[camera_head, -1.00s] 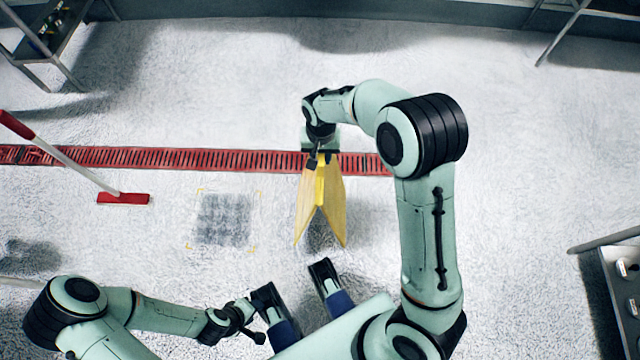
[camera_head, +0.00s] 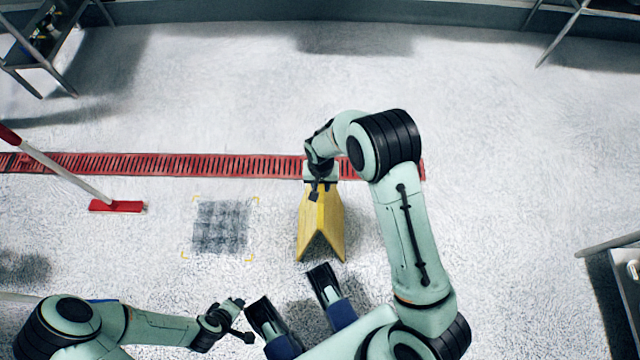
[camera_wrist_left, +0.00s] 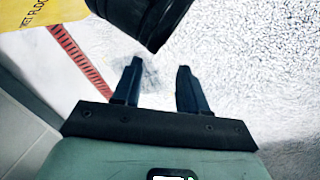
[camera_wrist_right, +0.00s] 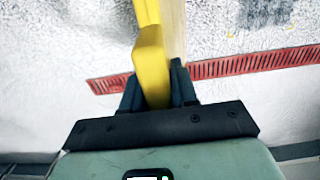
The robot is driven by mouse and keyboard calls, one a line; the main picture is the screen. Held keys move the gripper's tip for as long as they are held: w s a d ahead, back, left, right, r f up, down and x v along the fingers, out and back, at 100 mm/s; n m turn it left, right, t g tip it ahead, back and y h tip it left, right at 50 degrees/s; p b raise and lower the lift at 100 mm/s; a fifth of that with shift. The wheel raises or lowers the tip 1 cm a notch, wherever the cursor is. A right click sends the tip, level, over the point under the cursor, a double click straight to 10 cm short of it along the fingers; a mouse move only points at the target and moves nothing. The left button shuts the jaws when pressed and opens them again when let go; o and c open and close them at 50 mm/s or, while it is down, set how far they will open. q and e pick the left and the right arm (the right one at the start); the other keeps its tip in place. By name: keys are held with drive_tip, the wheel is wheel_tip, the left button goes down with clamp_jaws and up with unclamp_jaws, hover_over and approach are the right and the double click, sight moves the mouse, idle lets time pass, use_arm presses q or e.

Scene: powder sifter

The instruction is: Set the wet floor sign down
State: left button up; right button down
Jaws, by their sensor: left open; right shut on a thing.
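The yellow wet floor sign (camera_head: 322,222) hangs from my right gripper (camera_head: 320,184), with its two panels spread in an A shape. It also shows in the right wrist view (camera_wrist_right: 151,60), where the fingers of my right gripper (camera_wrist_right: 157,85) close on its top edge. I cannot tell whether its lower edges touch the floor. A corner of the sign with lettering shows in the left wrist view (camera_wrist_left: 40,12). My left gripper (camera_wrist_left: 155,75) is open and empty; in the head view it is low, left of my base.
A grey square patch with yellow corner marks (camera_head: 220,227) lies on the floor left of the sign. A red drain grate (camera_head: 150,164) runs behind it. A red-headed squeegee (camera_head: 117,206) is at left. Metal racks (camera_head: 45,45) stand at the edges. White floor between is clear.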

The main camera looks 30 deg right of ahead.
use_arm(q)
drive_tip(key=shift+w, duration=0.1)
use_arm(e)
drive_tip(key=shift+f, duration=0.1)
drive_tip(key=c, duration=0.9)
unclamp_jaws()
drive_tip(key=shift+f, duration=0.1)
use_arm(q)
drive_tip(key=shift+a, duration=0.1)
use_arm(e)
wheel_tip(320, 180, up, 12)
drive_tip(key=p, duration=0.3)
drive_tip(key=shift+r, duration=0.2)
use_arm(q)
drive_tip(key=s+d+r+g, duration=0.1)
drive_tip(key=s+d+r, duration=0.1)
drive_tip(key=s+r, duration=0.2)
drive_tip(key=shift+s+d+g+h, duration=0.3)
drive_tip(key=shift+s+d+h, duration=0.1)
drive_tip(key=shift+s, duration=0.3)
